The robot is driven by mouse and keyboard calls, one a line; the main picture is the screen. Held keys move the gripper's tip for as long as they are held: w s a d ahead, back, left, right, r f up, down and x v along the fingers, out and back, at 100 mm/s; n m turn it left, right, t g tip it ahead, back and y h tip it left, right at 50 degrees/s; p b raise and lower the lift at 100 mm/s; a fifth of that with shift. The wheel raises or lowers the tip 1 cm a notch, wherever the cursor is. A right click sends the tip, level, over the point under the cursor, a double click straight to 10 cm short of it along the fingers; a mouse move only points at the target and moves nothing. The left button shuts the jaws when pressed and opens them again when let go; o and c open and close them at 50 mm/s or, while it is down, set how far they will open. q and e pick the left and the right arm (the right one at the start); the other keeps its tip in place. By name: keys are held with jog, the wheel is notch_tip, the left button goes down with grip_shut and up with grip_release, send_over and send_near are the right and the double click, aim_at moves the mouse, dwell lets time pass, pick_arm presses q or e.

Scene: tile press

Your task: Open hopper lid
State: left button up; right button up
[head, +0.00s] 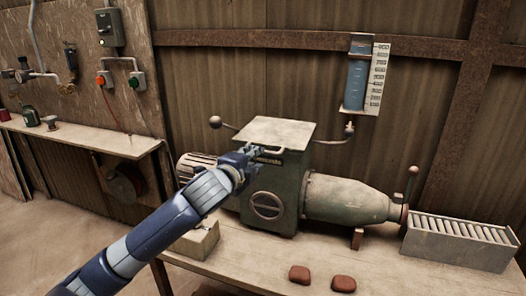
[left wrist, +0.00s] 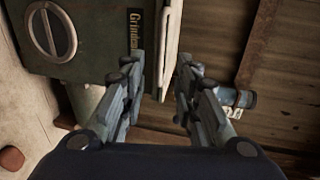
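The hopper is a green metal box with a round slotted disc on its front. Its pale flat lid (head: 275,131) lies closed on top, with a light bar handle (head: 268,151) at the front edge. My left gripper (head: 256,155) is at this front edge, by the handle. In the left wrist view the left gripper (left wrist: 160,76) is open, one finger on each side of the pale lid edge or handle (left wrist: 170,40). A gap shows between the fingers, and I cannot tell whether either touches. My right gripper is not in view.
A grey-green barrel (head: 345,199) extends right from the hopper to a ribbed tray (head: 460,240). Two reddish-brown pieces lie on the bench (head: 240,262) in front. A ball-ended lever (head: 216,122) stands left of the lid. A blue-filled gauge (head: 357,80) hangs behind.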

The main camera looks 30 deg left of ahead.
pick_arm(q)
jog(key=p+x, duration=0.1)
jog(key=x, duration=0.7)
jog(key=shift+w+f, duration=0.15)
jog(key=shift+w, duration=0.25)
grip_shut()
